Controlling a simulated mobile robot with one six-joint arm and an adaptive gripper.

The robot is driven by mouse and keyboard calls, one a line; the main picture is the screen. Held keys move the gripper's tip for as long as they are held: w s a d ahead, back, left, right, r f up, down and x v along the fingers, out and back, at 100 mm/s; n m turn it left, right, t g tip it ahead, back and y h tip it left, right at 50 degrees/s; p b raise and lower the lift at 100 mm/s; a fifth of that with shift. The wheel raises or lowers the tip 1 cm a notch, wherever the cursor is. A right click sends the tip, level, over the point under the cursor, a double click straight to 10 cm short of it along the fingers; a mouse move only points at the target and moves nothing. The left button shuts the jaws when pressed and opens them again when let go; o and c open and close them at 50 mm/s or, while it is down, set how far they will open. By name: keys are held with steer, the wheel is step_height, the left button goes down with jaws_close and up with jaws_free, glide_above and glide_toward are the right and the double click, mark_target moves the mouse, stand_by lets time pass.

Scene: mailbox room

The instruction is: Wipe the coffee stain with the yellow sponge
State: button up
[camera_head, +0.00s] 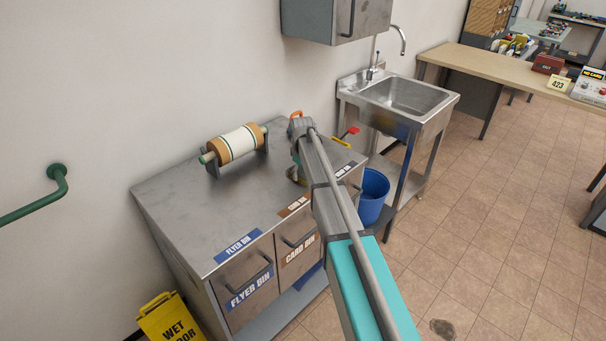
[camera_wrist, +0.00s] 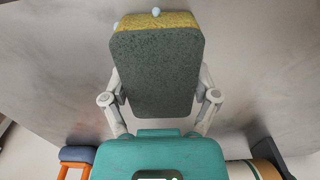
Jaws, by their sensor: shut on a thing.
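The yellow sponge (camera_wrist: 180,20) shows in the wrist view as a yellow block with a dark green scrubbing face (camera_wrist: 157,72) towards the camera. My gripper (camera_wrist: 160,92) is shut on it, with one finger at each side. In the head view my arm reaches over the metal counter, and its own links largely hide the gripper and sponge. I cannot tell whether the sponge touches the countertop. A dark brown stain (camera_head: 442,328) lies on the tiled floor at the bottom right of the head view, well apart from my gripper.
The metal counter (camera_head: 180,196) carries a paper roll (camera_head: 236,144) and tools with orange and red handles. A blue bucket (camera_head: 373,195) stands beside it, below the sink (camera_head: 405,97). A yellow wet-floor sign (camera_head: 170,320) stands at front left. The floor at right is mostly clear.

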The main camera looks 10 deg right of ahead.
mark_target(287, 169)
steer(key=shift+w, duration=0.1)
steer(key=shift+w+a+f, duration=0.1)
steer(key=shift+w+a, duration=0.5)
steer(key=shift+w, duration=0.2)
steer(key=shift+w+a, duration=0.6)
steer(key=shift+w, duration=0.15)
steer(key=shift+w+a, duration=0.6)
steer(key=shift+w, duration=0.25)
steer(key=shift+w+a, duration=0.6)
steer(key=shift+w, duration=0.2)
steer(key=shift+f, duration=0.1)
steer(key=shift+s+d, duration=0.1)
steer(key=shift+s, duration=0.15)
steer(key=shift+s+d, duration=0.15)
steer(key=shift+c, duration=0.3)
steer(key=shift+s+d, duration=1)
steer(key=shift+s, duration=0.3)
